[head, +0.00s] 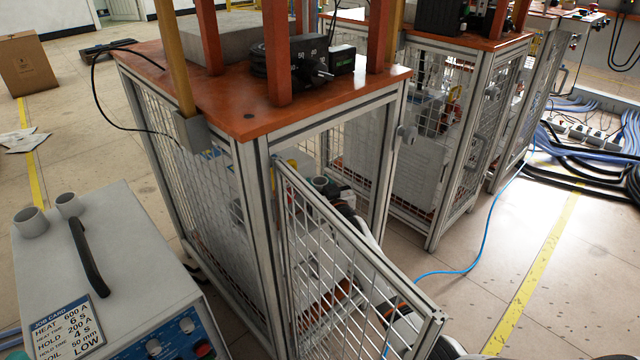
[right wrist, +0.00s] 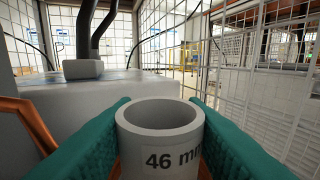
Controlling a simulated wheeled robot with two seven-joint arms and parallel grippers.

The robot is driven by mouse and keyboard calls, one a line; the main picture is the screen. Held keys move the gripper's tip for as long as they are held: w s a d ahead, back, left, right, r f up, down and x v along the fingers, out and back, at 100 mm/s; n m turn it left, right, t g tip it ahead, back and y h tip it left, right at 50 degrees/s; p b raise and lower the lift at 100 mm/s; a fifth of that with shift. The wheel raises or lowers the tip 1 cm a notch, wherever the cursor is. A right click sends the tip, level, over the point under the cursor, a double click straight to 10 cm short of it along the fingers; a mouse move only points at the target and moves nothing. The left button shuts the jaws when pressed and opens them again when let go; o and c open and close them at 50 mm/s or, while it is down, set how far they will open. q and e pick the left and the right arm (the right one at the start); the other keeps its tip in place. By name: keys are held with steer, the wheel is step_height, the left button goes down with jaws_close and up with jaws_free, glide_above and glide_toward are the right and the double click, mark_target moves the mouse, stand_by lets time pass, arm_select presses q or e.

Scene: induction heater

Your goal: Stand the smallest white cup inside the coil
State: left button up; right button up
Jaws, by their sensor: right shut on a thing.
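My right gripper (right wrist: 160,130) has teal fingers and is shut on a white cup marked "46 mm" (right wrist: 160,150), held upright with its open mouth up. Two other pale cups, a wider one (head: 30,222) and a narrower one (head: 67,205), stand on the grey unit at left. I cannot make out the coil clearly; two dark bent tubes (right wrist: 95,30) rise from a block in the wrist view. My left gripper is out of view.
The mesh door (head: 345,260) stands open beside my right arm. A pale box (right wrist: 95,105) is left of the held cup, and mesh walls (right wrist: 250,60) are close on the right. The grey unit (head: 110,250) has a black handle and job card. A blue cable (head: 450,272) lies on the floor.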

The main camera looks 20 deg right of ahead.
stand_by(0.3)
steer(key=o, duration=1.2)
steer(key=shift+a+f, duration=0.1)
steer(key=shift+f, duration=0.05)
